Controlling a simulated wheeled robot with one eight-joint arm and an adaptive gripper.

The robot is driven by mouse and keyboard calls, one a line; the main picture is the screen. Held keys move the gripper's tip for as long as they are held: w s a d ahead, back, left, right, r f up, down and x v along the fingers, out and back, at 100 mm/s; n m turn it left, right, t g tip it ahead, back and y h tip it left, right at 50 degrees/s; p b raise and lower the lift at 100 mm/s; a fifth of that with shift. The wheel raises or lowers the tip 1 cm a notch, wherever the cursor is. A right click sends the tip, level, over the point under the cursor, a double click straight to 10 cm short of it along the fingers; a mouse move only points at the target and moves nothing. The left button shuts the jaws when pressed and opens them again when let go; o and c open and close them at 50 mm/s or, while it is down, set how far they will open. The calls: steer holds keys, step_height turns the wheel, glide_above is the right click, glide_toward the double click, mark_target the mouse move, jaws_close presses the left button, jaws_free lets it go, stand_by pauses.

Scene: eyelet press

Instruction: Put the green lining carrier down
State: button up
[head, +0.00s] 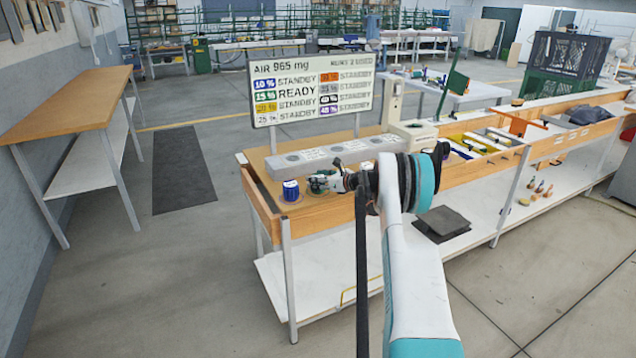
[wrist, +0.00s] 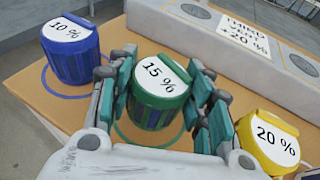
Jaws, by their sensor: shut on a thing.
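The green lining carrier (wrist: 160,95) is a ribbed green cup with a white lid label reading 15 %. My gripper (wrist: 162,100) is shut on it, with a finger pressed on each side. In the head view the carrier (head: 318,185) shows at the end of my gripper (head: 324,182), low over the bench's left end. It looks upright in the wrist view, over a green ring drawn on the bench top (wrist: 25,85). I cannot tell whether its base touches the wood.
A blue carrier (wrist: 72,50) marked 10 % stands in a blue ring to the left. A yellow carrier (wrist: 268,140) marked 20 % stands close on the right. A long grey block (wrist: 185,35) runs behind. The sign (head: 312,87) reads READY beside 15 %.

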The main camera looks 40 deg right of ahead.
steer(key=shift+r, duration=0.1)
steer(key=o, duration=1.2)
steer(key=shift+s+r, duration=0.1)
steer(key=shift+s, duration=0.1)
steer(key=p+v, duration=0.3)
steer(key=v, duration=0.8)
steer(key=shift+s, duration=0.3)
